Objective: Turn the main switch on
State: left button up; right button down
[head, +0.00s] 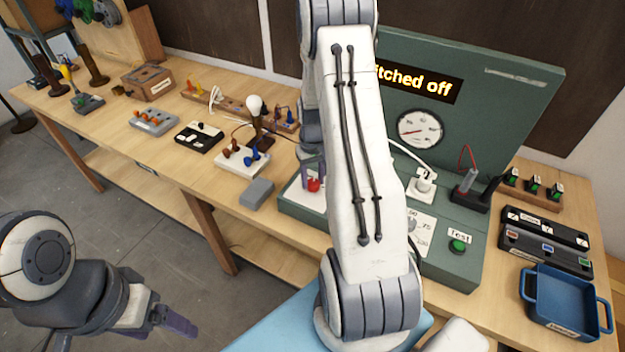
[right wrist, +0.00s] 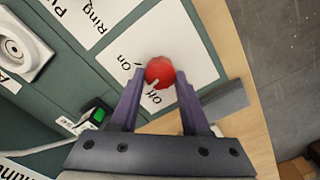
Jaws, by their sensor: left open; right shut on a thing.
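The main switch is a red knob (head: 313,185) on a white card at the left end of the green test panel (head: 480,120). In the right wrist view the red knob (right wrist: 160,70) sits between my purple fingertips, with "On" and "Off" printed beside it. My right gripper (right wrist: 157,84) is shut on this knob; my own arm hides much of it in the head view. The panel display (head: 420,83) shows "itched off", its start hidden by my arm. My left gripper (head: 178,322) is open and empty, low at the left, away from the table.
A grey block (head: 257,193) lies just left of the panel. A lamp (head: 257,115) and small boards stand further left on the bench. A green test button (head: 459,245) is on the panel. A blue tray (head: 563,282) stands at the right.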

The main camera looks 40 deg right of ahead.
aim_at(314, 181)
jog(key=m, duration=0.5)
jog(key=shift+m+b, duration=0.3)
jog(key=shift+b, duration=0.1)
jog(key=m, duration=0.5)
jog(key=shift+s+d+b, duration=0.1)
jog(key=shift+b, duration=0.2)
jog(key=shift+m, duration=0.4)
jog(key=shift+c, duration=1.9)
grip_release()
jog(key=shift+r, duration=0.15)
notch_tip(314, 181, up, 10)
jog(key=b, duration=0.2)
jog(key=shift+r, duration=0.15)
